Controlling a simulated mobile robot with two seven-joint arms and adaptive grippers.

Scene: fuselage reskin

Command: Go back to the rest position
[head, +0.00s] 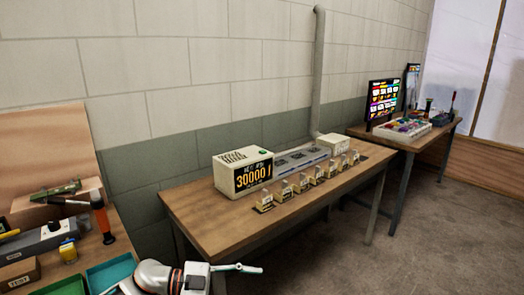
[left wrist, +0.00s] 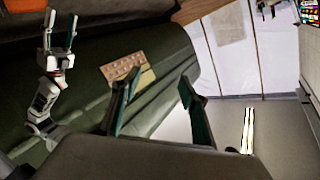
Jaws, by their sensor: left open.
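My left gripper (left wrist: 155,88) is open in the left wrist view, with its two teal-padded fingers apart and nothing between them. A gripper (head: 238,267), apparently my left one, also shows at the bottom of the head view, in front of the near edge of the middle table. My right gripper (left wrist: 61,22) shows at the upper left of the left wrist view. Its fingers are apart and nothing is seen between them. It is not seen in the head view.
The middle wooden table (head: 215,225) carries a box with an orange display (head: 243,172) and a row of small tagged blocks. A left bench (head: 125,245) holds tools and teal trays. A dark green curved surface (left wrist: 85,85) bears a tan perforated plate (left wrist: 122,70). The floor (head: 430,230) at right is clear.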

